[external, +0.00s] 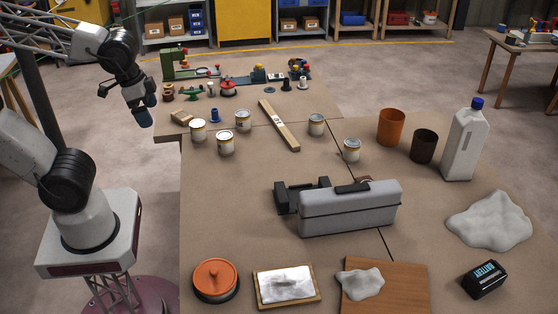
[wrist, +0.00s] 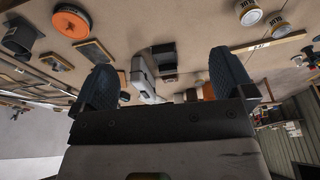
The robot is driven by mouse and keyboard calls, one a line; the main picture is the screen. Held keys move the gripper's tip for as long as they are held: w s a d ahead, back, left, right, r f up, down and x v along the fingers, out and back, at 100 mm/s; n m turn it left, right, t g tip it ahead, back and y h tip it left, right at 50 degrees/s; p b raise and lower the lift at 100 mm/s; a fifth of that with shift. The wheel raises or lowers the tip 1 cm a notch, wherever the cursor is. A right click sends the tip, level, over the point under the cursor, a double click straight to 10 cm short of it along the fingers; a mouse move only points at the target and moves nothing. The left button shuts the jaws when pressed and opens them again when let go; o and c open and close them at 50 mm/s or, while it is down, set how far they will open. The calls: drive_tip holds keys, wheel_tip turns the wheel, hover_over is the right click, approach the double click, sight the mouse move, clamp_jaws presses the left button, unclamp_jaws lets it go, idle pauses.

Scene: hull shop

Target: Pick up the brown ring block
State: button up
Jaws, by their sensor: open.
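No block plainly shaped as a brown ring stands out. A small brown piece (external: 168,91) sits at the back left of the table near the green tool, and a small brown item (external: 364,179) shows partly behind the grey toolbox (external: 350,208). I cannot tell which, if either, is the ring block. My gripper (external: 147,118) hangs beyond the table's left edge, left of the wooden block (external: 181,117), apart from everything. In the wrist view my gripper (wrist: 163,76) is open with its two dark fingers wide apart and nothing between them up close.
Several paint cans (external: 225,142) and a wooden bar (external: 279,125) stand or lie mid-table. An orange cup (external: 391,127), a dark brown cup (external: 424,146) and a white jug (external: 465,145) are at right. An orange-lidded pot (external: 216,280) is at front left. The left middle is clear.

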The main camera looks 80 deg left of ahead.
drive_tip(key=shift+w, duration=0.1)
drive_tip(key=n+t+h, duration=0.3)
drive_tip(key=n+h, duration=0.9)
drive_tip(key=n, duration=1.1)
hover_over(360, 178)
drive_tip(key=f, duration=2.3)
drive_tip(key=shift+s+f, duration=0.25)
drive_tip(key=shift+s, duration=0.1)
drive_tip(key=shift+w+a+f+n+t, duration=0.1)
drive_tip(key=shift+w+f+n+t, duration=0.3)
drive_tip(key=shift+f, duration=0.15)
drive_tip(key=shift+f, duration=1.6)
